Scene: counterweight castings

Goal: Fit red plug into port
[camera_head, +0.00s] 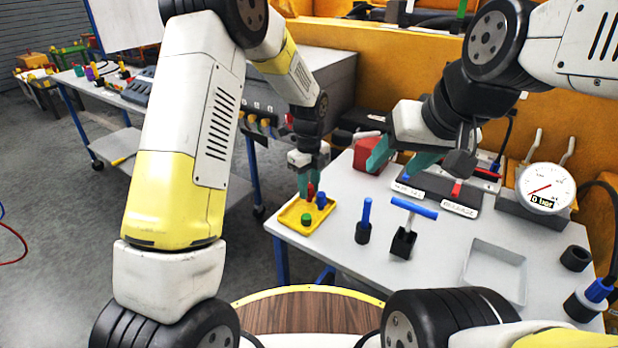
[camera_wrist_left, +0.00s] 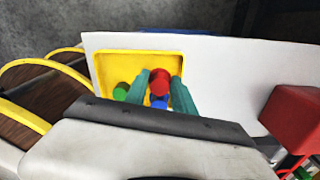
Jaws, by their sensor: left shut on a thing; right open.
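The red plug (camera_wrist_left: 159,80) stands in the yellow tray (camera_head: 284,223), between the teal fingers of my left gripper (camera_wrist_left: 160,96), which is shut on it. In the head view the red plug (camera_head: 311,190) shows just below the fingers. A green plug (camera_head: 306,219) and a blue plug (camera_head: 321,200) are in the same tray, close by. My right gripper (camera_head: 396,160) is open and empty above the dark port panel at the back of the table. The panel (camera_head: 448,188) has white labels and blue and red parts; its ports are partly hidden by the right gripper.
A red box (camera_head: 368,152) stands behind the tray. A blue-handled rod in a black base (camera_head: 363,232), a blue T-handle tool (camera_head: 404,238), an empty grey tray (camera_head: 494,272) and a round gauge (camera_head: 545,188) stand farther right.

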